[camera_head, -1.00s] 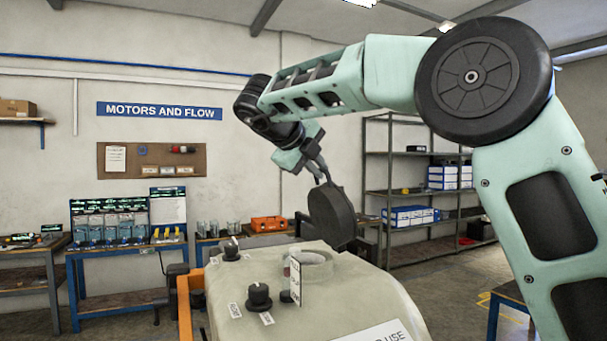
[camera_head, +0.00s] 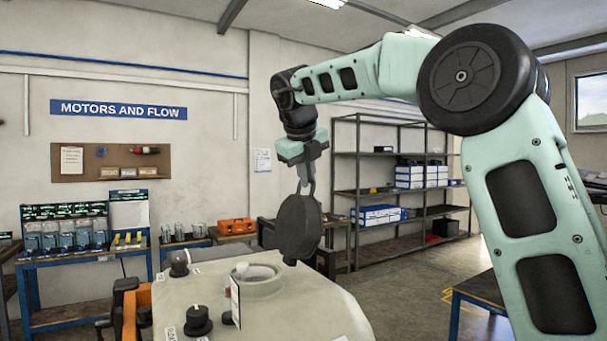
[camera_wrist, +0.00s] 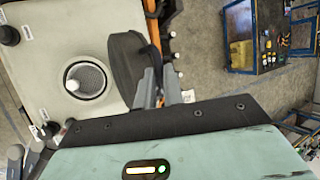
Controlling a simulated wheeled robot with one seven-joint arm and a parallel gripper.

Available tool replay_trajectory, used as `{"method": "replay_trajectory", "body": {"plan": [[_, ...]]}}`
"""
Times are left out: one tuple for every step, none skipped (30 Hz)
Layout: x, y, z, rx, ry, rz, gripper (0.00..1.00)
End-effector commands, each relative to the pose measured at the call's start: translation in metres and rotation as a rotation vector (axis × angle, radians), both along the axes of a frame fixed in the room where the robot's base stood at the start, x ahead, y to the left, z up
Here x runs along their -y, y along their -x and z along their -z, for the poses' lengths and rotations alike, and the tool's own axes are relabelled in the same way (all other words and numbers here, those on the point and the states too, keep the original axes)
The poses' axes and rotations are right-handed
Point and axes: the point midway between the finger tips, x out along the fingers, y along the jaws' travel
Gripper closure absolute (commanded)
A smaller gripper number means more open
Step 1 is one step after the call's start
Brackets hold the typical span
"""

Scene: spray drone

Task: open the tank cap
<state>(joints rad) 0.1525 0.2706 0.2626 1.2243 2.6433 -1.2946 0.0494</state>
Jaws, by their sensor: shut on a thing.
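The tank (camera_head: 300,310) is a pale beige body with an open round neck (camera_head: 256,280) on its top. The neck also shows in the wrist view (camera_wrist: 88,80), with a mesh strainer and a white rounded thing inside it. The tank cap (camera_head: 299,228) is a dark disc, standing on edge and off the neck, above and to the right of it in the head view. My gripper (camera_head: 306,185) is shut on the cap at its upper edge. In the wrist view, the cap (camera_wrist: 127,70) hangs beside the neck, and my gripper's fingers (camera_wrist: 160,88) are at its right side.
Black knobs (camera_head: 197,320) and a small upright tag (camera_head: 235,302) stand on the tank near the neck. Workbenches (camera_head: 85,275) and a shelf rack (camera_head: 400,190) stand behind. Open floor lies to the right of the tank.

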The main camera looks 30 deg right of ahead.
Motion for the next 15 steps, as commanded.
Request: {"method": "replay_trajectory", "body": {"plan": [[0.0004, 0.0, -0.0006, 0.001, 0.0, -0.002, 1.0], [0.0004, 0.0, -0.0006, 0.001, 0.0, -0.002, 1.0], [0.0003, 0.0, -0.0006, 0.001, 0.0, -0.002, 1.0], [0.0003, -0.0001, -0.0005, 0.001, 0.001, -0.002, 1.0], [0.0003, -0.0001, -0.0005, 0.001, 0.001, -0.002, 1.0], [0.0002, -0.0001, -0.0005, 0.001, 0.001, -0.002, 1.0], [0.0002, -0.0001, -0.0005, 0.0, 0.001, -0.002, 1.0], [0.0002, -0.0001, -0.0005, 0.0, 0.001, -0.002, 1.0], [0.0002, -0.0001, -0.0004, 0.0, 0.001, -0.002, 1.0], [0.0002, -0.0001, -0.0004, 0.0, 0.001, -0.002, 0.85], [0.0002, -0.0001, -0.0004, 0.0, 0.001, -0.002, 0.77], [0.0001, -0.0001, -0.0003, 0.001, 0.0, -0.001, 0.69], [0.0001, -0.0001, -0.0002, 0.001, 0.0, -0.001, 0.69], [0.0001, -0.0001, -0.0002, 0.001, 0.0, -0.001, 0.69], [0.0001, -0.0001, -0.0001, 0.001, 0.0, -0.001, 0.69]]}}
